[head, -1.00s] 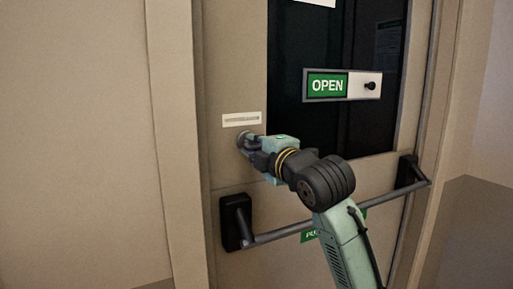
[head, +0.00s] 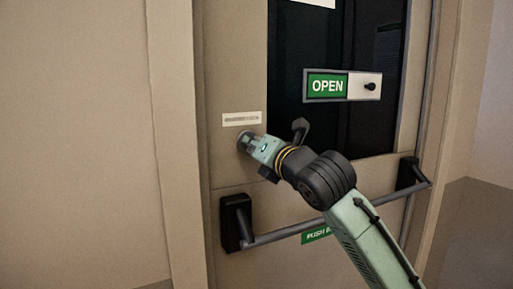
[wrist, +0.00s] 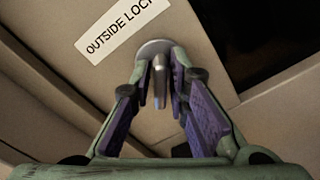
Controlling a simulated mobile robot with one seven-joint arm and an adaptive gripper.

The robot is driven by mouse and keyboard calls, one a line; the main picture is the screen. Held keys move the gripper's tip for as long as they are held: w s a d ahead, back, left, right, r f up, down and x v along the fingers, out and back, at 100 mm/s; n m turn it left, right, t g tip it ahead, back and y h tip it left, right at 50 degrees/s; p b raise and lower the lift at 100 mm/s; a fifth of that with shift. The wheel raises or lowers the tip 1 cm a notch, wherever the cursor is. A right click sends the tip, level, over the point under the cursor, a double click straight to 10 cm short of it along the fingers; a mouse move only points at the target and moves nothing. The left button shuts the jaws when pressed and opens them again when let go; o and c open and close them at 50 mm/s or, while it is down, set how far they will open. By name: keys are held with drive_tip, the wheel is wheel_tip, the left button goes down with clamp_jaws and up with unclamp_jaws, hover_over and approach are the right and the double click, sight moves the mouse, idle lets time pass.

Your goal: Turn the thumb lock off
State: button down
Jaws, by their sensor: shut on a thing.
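The thumb lock is a small silver turn-piece (wrist: 159,82) on a round metal plate on the door, below a white label reading "OUTSIDE LOC…" (wrist: 122,28). In the head view its round plate (head: 242,140) shows under the label (head: 241,119), partly hidden by my gripper. My gripper (head: 250,144) reaches the door there. In the wrist view its purple-padded fingers (wrist: 160,76) are shut on the turn-piece from both sides, and the label looks tilted. The exact angle of the turn-piece is hard to tell.
A push bar (head: 290,235) crosses the door below my arm. A green "OPEN" sign (head: 327,86) with a dark knob (head: 370,86) is on the dark window at upper right. The wall at left is bare.

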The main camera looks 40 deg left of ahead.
drive_tip(key=shift+n, duration=1)
drive_tip(key=n+p, duration=0.1)
drive_tip(key=n, duration=0.3)
drive_tip(key=shift+r, duration=0.1)
drive_tip(key=shift+n, duration=1)
drive_tip(key=c, duration=1.7)
unclamp_jaws()
drive_tip(key=v, duration=0.9)
